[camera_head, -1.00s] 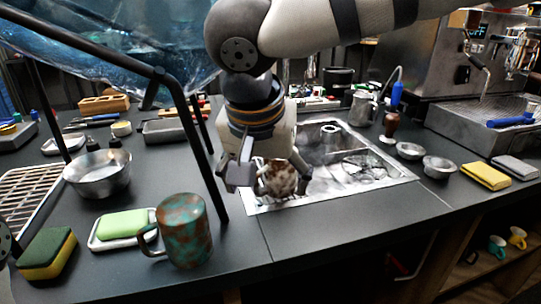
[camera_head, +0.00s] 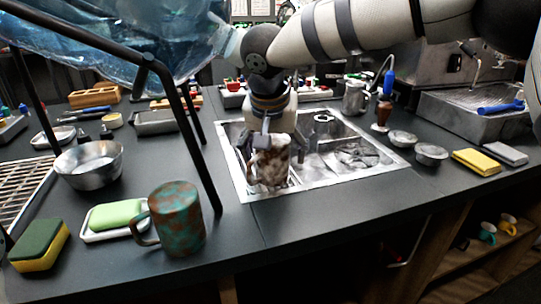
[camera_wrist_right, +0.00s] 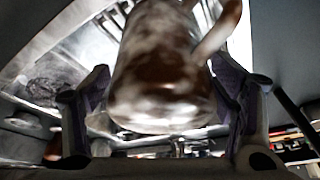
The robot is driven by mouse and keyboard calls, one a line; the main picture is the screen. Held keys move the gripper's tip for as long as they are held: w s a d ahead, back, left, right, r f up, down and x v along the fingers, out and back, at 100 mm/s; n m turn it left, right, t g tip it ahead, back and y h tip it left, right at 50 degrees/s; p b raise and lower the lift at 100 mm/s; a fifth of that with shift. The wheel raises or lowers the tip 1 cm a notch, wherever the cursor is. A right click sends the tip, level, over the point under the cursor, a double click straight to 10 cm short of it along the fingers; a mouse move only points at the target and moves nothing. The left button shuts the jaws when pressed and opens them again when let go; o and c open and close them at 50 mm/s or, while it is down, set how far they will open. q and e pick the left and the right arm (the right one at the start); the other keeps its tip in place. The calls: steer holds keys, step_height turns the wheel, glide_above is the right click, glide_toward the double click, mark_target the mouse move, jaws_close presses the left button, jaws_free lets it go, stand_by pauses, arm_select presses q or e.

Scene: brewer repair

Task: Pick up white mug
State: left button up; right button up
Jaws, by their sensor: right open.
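A white mug with brown stains (camera_head: 268,172) shows at the left part of the sink, with its handle toward the left. My right gripper (camera_head: 272,148) is just behind and above it, fingers apart. In the right wrist view, the mug (camera_wrist_right: 160,70) is large and blurred between the two spread fingers of the right gripper (camera_wrist_right: 160,108). I cannot tell whether the fingers touch it. My left gripper does not show.
The metal sink (camera_head: 330,180) is set into the dark counter. A green-brown mug (camera_head: 178,220), a green sponge on a white dish (camera_head: 93,237) and a metal bowl (camera_head: 88,178) stand left. A black frame post (camera_head: 188,140) rises left of the sink.

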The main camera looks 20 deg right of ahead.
steer(key=c, duration=1.3)
